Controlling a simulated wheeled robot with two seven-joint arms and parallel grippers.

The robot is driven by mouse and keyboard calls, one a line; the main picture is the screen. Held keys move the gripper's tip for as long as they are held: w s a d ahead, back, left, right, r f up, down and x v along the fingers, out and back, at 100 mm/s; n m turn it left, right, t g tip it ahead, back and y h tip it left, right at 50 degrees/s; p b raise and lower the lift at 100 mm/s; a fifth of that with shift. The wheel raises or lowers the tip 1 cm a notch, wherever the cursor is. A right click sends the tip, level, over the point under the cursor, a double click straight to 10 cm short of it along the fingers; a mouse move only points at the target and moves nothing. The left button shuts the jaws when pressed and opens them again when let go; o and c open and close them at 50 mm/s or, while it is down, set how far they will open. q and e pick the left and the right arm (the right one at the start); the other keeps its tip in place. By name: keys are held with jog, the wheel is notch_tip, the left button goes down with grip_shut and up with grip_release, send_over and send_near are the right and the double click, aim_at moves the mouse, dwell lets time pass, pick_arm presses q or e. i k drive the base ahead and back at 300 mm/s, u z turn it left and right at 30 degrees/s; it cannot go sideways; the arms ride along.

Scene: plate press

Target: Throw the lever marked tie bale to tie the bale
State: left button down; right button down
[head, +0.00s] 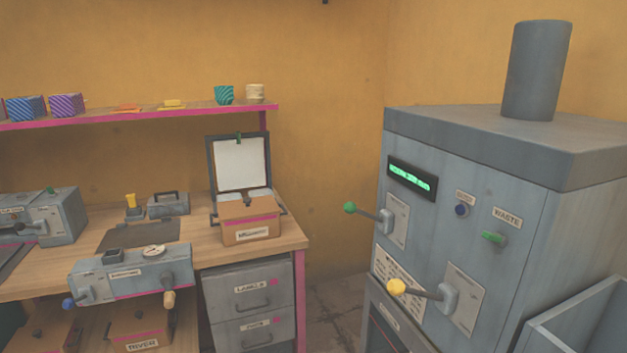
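A grey cabinet machine (470,200) stands at the right. Its front carries a lever with a green ball knob (350,207), sticking out to the left from a pale plate. Below it is a lever with a yellow ball knob (397,286), also pointing left, on another pale plate. The plate text is too small to read, so I cannot tell which lever is marked tie bale. Neither of my grippers is in view.
A green display (411,178), a blue button (461,210) and a green knob (494,238) under a WASTE label are on the machine's front. An open grey bin (575,320) stands at its right. A workbench (285,243) with devices stands left, with a floor gap between.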

aim_at(350, 206)
jog(key=k, duration=0.5)
jog(key=u, duration=1.1)
jog(key=i, duration=0.7)
jog(key=z, duration=1.9)
